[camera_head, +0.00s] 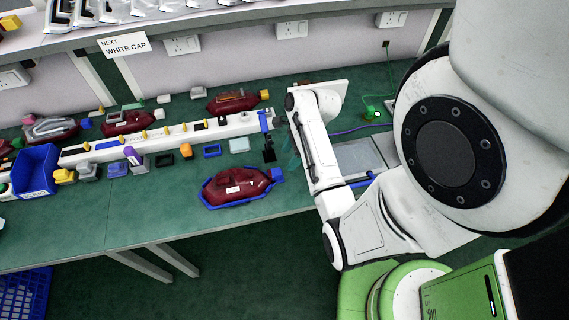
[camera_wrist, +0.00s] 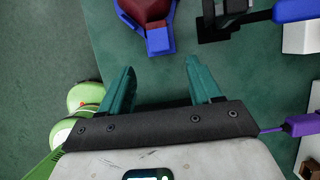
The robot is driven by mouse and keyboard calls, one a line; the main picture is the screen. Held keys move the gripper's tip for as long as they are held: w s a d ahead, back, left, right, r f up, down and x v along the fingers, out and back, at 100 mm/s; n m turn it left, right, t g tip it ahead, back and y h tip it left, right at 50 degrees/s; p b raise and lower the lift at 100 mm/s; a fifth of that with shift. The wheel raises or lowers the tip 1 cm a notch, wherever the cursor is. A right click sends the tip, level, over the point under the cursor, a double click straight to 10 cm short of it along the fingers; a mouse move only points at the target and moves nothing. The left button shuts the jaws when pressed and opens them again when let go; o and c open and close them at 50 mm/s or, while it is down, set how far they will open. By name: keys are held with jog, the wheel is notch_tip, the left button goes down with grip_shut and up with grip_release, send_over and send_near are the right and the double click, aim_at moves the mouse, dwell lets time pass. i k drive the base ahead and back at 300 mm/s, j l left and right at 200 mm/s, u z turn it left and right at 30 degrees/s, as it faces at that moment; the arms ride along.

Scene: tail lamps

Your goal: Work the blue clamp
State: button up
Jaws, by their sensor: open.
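The blue clamp (camera_head: 264,122) stands at the right end of the white rail, with a black foot (camera_head: 269,155) at the table side. In the wrist view its blue lever (camera_wrist: 296,10) and black parts (camera_wrist: 238,14) show at the upper right, cut off by the top edge. My gripper (camera_head: 290,158) is just right of the clamp, its teal fingers partly hidden by my arm. In the wrist view my gripper (camera_wrist: 160,66) is open and empty, with bare green table between the fingers. It is apart from the clamp.
A dark red lamp (camera_head: 238,180) lies in a blue cradle (camera_head: 228,205) near the table's front edge; the cradle's blue end block (camera_wrist: 158,41) is beyond my fingers. The white rail (camera_head: 202,135) bears several yellow pegs. A purple piece (camera_wrist: 302,124) with a cable lies right of my gripper.

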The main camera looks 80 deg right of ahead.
aim_at(262, 117)
jog(key=z, duration=1.25)
